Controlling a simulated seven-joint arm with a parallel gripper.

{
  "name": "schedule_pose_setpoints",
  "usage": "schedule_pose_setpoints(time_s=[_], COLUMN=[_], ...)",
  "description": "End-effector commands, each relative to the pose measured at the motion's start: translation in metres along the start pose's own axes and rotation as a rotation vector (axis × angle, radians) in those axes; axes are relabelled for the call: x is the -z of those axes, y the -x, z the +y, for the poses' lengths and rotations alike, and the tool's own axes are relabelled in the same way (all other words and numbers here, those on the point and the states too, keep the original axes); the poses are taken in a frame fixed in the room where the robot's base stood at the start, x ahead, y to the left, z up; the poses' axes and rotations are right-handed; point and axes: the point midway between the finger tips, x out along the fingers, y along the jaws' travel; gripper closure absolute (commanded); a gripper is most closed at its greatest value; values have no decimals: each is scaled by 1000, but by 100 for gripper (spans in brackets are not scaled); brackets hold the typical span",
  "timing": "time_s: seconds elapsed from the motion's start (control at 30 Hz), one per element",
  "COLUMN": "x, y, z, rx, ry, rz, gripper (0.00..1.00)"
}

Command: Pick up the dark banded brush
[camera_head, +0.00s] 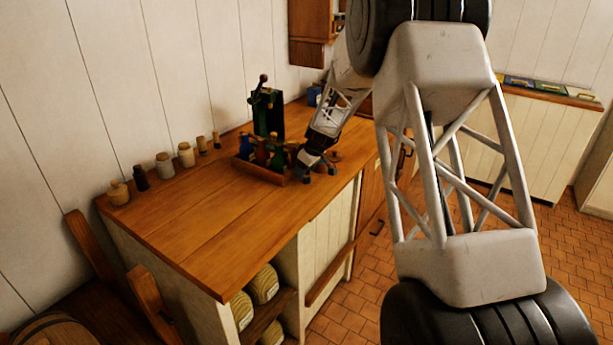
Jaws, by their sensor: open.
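I cannot make out a dark banded brush for certain; it may be hidden behind my gripper or among the small items on the counter. My gripper (320,172) is low over the right part of the wooden counter (200,230), just right of a wooden tray (285,182) of bottles. Its fingers are apart, and I see nothing held between them. A small reddish-brown round thing (334,155) shows just behind the fingers, too small to identify.
A tall dark green device with a crank (268,112) stands behind the tray. Several small jars (165,166) line the wall side, one of them dark (141,178). The counter's front left is clear. Small barrels (264,284) lie on the shelf below.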

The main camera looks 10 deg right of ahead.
Motion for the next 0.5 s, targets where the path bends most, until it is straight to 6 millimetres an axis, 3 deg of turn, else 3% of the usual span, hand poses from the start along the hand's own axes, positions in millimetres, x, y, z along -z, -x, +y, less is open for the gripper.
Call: schedule_pose_setpoints(time_s=[0.17, 0.5], x=[0, 0], y=[0, 0], z=[0, 0], rx=[0, 0], ry=[0, 0], rz=[0, 0], gripper=[40, 92])
